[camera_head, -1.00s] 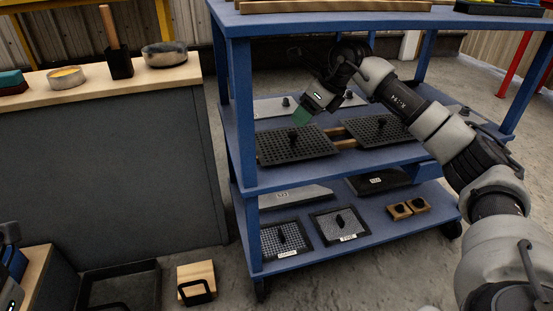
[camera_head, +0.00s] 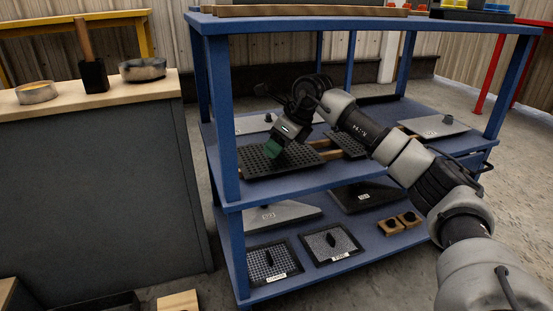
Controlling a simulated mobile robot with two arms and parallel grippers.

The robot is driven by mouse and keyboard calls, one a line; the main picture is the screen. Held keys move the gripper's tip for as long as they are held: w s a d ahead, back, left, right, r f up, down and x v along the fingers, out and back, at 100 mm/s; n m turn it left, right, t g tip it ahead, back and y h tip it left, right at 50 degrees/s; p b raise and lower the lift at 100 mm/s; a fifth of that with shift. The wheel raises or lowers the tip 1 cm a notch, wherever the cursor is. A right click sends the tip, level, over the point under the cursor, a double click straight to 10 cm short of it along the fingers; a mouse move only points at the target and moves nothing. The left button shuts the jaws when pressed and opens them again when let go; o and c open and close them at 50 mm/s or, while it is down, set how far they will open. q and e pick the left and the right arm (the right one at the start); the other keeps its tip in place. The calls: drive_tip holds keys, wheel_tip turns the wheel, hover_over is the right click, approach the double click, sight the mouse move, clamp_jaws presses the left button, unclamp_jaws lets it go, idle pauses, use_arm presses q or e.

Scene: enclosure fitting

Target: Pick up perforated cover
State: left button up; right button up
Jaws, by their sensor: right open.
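Two black perforated covers lie flat on the middle shelf of a blue rack. The left perforated cover (camera_head: 258,164) shows most of its holed top. The right perforated cover (camera_head: 347,144) is partly hidden behind my right arm. My right gripper (camera_head: 274,150), with green at its fingers, is open and points down over the left cover's middle. The fingers hide that cover's knob, and I cannot tell whether they touch it. My left gripper is out of view.
The blue rack (camera_head: 230,185) has posts and a top shelf above the covers. Plain grey plates (camera_head: 435,126) lie around them. A workbench (camera_head: 100,185) stands at the left.

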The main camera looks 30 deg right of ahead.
clamp_jaws()
drive_tip(key=shift+r, duration=0.15)
